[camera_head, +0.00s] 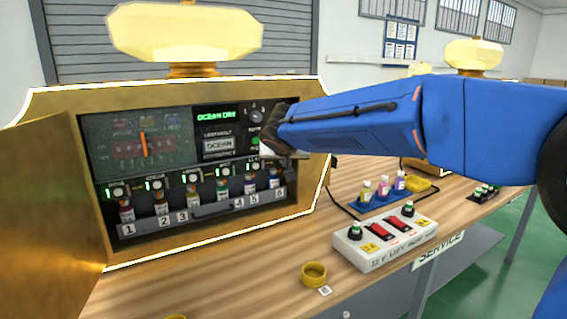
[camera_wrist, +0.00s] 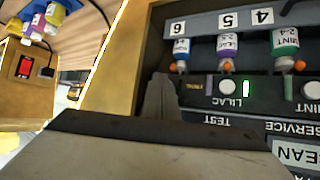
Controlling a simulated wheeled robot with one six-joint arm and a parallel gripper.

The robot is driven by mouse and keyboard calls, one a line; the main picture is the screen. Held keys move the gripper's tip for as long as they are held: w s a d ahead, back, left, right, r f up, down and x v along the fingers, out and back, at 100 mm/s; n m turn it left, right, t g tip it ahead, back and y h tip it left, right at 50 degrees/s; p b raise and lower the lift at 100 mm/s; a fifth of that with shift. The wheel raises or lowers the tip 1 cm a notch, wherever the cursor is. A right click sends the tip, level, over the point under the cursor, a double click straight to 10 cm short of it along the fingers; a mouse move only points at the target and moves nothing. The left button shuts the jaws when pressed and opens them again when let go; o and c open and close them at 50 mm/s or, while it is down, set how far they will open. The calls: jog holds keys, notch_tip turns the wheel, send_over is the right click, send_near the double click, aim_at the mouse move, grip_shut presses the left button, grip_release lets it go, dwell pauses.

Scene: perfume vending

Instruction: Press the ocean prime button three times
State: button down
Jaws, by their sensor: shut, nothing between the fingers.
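The gold dispensing machine (camera_head: 318,190) stands open, its dark panel facing me. A row of white round buttons runs above several numbered bottles. In the wrist view, upside down, the LILAC button (camera_wrist: 227,87) sits at slot 5, beside a lit green bar. The blue bottle (camera_wrist: 181,50) is at slot 6, and the button at that slot is hidden behind my finger. I cannot read which button is marked ocean prime. A green display (camera_head: 216,116) reads OCEAN DRY. My gripper (camera_head: 285,150) is shut and empty, at the panel's right side; contact cannot be told.
The open gold door (camera_head: 60,190) stands at the left. On the bench are a white switch box (camera_head: 385,242), a yellow ring (camera_head: 314,273) and a blue tray (camera_head: 380,203) with small bottles.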

jog(key=shift+s+d, duration=0.45)
jog(key=shift+s, duration=0.3)
jog(key=shift+s+d, duration=0.7)
jog(key=shift+s, duration=0.35)
jog(key=shift+s+d, duration=0.7)
jog(key=shift+s, duration=0.3)
dwell(1.3)
jog(key=s+d, duration=0.2)
jog(key=s, duration=0.1)
jog(key=shift+s, duration=0.1)
dwell(0.3)
jog(key=w+a, duration=0.4)
jog(key=w, duration=0.3)
jog(key=shift+w+a, duration=0.2)
jog(key=shift+a, duration=0.2)
